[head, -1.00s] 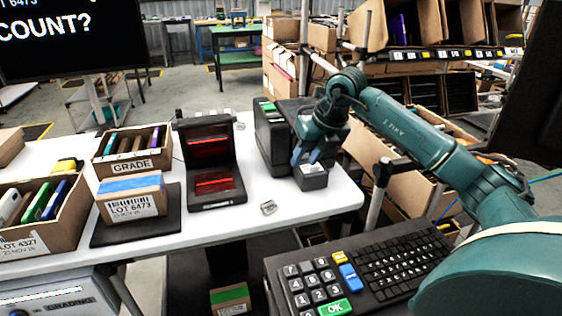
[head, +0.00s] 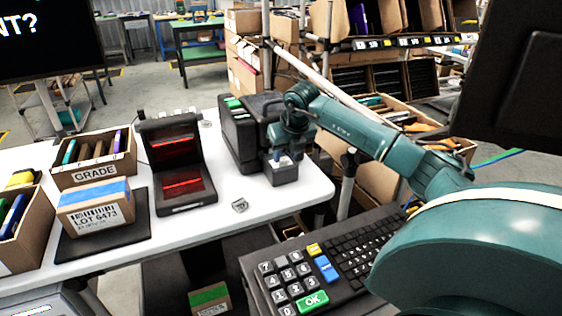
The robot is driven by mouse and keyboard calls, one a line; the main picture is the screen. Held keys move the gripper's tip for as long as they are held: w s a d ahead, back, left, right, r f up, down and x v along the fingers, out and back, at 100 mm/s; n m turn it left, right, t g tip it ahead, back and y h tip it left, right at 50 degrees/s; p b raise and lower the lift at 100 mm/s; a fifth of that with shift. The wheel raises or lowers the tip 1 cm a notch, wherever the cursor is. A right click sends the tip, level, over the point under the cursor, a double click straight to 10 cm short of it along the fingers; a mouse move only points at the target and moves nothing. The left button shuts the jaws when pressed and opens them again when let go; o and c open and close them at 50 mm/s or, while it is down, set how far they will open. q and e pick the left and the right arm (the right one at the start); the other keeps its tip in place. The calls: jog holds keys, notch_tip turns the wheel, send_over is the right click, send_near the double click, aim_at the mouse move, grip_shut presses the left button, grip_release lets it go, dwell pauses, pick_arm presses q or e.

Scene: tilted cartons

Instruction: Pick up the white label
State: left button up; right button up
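My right gripper (head: 283,156) is at the front of the dark printer-like machine (head: 238,138), just over the small dark block (head: 281,172) at its front. Its fingers are small and partly hidden by my own wrist, so I cannot tell if they are open or shut. A small pale patch shows at the fingertips; I cannot tell if it is a loose white label. A printed white label (head: 97,217) reading LOT 6473 is on the front of a carton with a blue top (head: 93,191). My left gripper is not in view.
A black scanner with red-lit windows (head: 180,165) stands left of the machine. A small metal object (head: 239,205) lies on the white table (head: 255,222). A GRADE carton (head: 95,172) stands at left. A keyboard (head: 345,262) is in front, below my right arm.

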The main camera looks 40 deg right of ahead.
jog(key=shift+x, duration=1.3)
jog(key=shift+c, duration=0.5)
jog(key=c, duration=0.5)
jog(key=shift+r, duration=0.1)
